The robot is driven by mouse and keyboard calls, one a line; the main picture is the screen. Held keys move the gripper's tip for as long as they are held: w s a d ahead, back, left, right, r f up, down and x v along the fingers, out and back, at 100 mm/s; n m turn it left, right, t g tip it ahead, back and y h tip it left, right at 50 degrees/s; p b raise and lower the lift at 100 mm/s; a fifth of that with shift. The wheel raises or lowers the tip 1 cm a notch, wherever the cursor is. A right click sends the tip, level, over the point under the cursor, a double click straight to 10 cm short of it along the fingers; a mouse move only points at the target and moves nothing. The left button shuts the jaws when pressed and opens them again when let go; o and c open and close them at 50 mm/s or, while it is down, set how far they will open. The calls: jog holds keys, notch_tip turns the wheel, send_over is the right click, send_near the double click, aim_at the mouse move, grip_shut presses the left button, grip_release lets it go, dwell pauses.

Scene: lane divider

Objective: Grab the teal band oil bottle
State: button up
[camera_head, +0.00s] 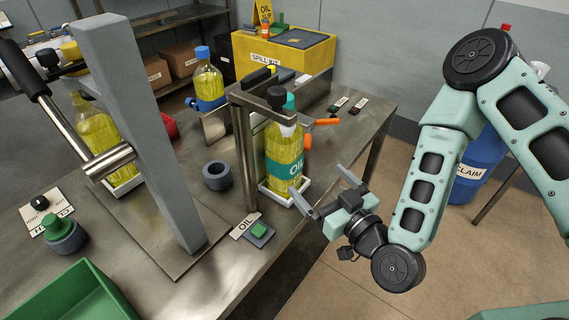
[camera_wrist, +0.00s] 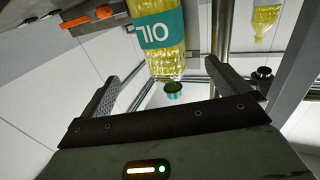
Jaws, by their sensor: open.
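The teal band oil bottle (camera_head: 283,159) is full of yellow oil and stands upright in a white tray (camera_head: 268,190) under a metal frame on the bench. Its teal label reads OIL. My gripper (camera_head: 319,200) is open, just right of and in front of the bottle's lower part. In the wrist view the bottle (camera_wrist: 158,50) shows upside down beyond and between the open fingers (camera_wrist: 167,75). Nothing is held between the fingers. I cannot tell whether a fingertip touches the bottle.
A metal frame (camera_head: 244,160) stands close left of the bottle. An orange lever (camera_head: 327,121) sticks out behind it. Other yellow oil bottles stand to the left (camera_head: 99,137) and behind (camera_head: 208,80). A grey post (camera_head: 140,130) and a green bin (camera_head: 75,296) are at left.

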aim_at(296, 158)
jog(key=b+x, duration=0.5)
jog(key=x, duration=0.2)
jog(key=shift+w+a+r, duration=0.15)
jog(key=shift+w+a, duration=0.3)
jog(key=shift+w, duration=0.2)
jog(key=p+x, duration=0.1)
jog(key=x, duration=0.1)
jog(key=p+x, duration=0.1)
jog(key=x, duration=0.1)
jog(key=shift+s+a+r, duration=0.1)
jog(key=shift+a, duration=0.2)
jog(key=shift+w+a, duration=0.35)
jog(key=shift+w, duration=0.15)
jog(key=c, duration=2.1)
